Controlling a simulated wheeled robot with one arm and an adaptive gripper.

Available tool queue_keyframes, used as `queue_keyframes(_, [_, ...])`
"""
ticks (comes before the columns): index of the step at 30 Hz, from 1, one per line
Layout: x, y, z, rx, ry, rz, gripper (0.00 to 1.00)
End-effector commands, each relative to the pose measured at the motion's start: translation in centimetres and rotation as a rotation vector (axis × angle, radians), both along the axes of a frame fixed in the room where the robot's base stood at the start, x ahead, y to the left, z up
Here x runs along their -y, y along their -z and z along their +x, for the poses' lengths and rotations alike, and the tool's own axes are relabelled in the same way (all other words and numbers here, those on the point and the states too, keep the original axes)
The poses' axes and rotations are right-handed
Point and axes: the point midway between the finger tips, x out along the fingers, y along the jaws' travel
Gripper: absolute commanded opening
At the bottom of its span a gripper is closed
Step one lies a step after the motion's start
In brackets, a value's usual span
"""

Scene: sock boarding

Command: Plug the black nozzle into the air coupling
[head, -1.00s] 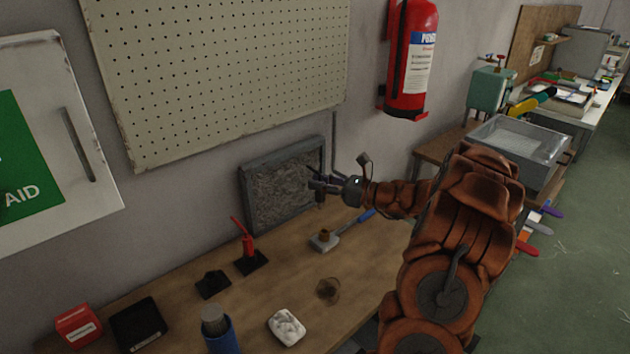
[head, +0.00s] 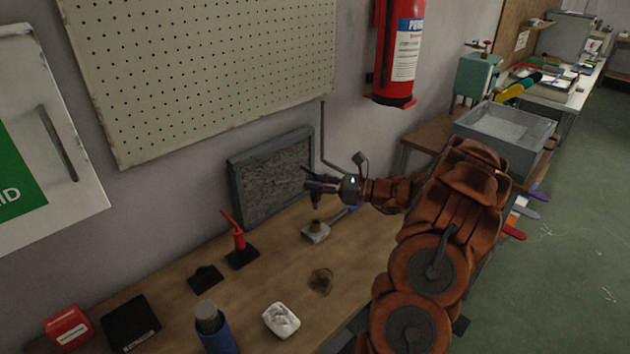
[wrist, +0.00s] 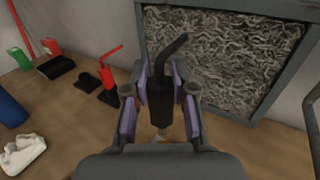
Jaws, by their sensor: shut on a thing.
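The black nozzle (wrist: 165,95) stands roughly upright between the fingers in the wrist view, its bent tip pointing up and to the right. My gripper (wrist: 158,95) is shut on it. In the head view my gripper (head: 314,187) is over the air coupling, and the nozzle's lower end (head: 316,202) hangs just above it. The air coupling (head: 316,232) is a brass fitting on a grey block with a blue hose or handle behind. Whether the nozzle touches the brass cannot be told. In the wrist view the nozzle and gripper mostly hide the coupling.
A red nozzle (head: 237,232) stands on a black holder, beside an empty black holder (head: 205,278). A grey-framed panel (head: 272,175) leans on the wall behind my gripper. A white crumpled cloth (head: 281,320), a brown ring-like stain (head: 320,281) and a blue bottle (head: 214,330) are nearer on the bench.

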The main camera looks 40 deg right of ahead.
Motion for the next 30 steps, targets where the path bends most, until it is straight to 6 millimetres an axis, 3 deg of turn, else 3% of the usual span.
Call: queue_keyframes(30, [0.1, 5.0, 0.0, 0.0, 0.001, -0.001, 0.0])
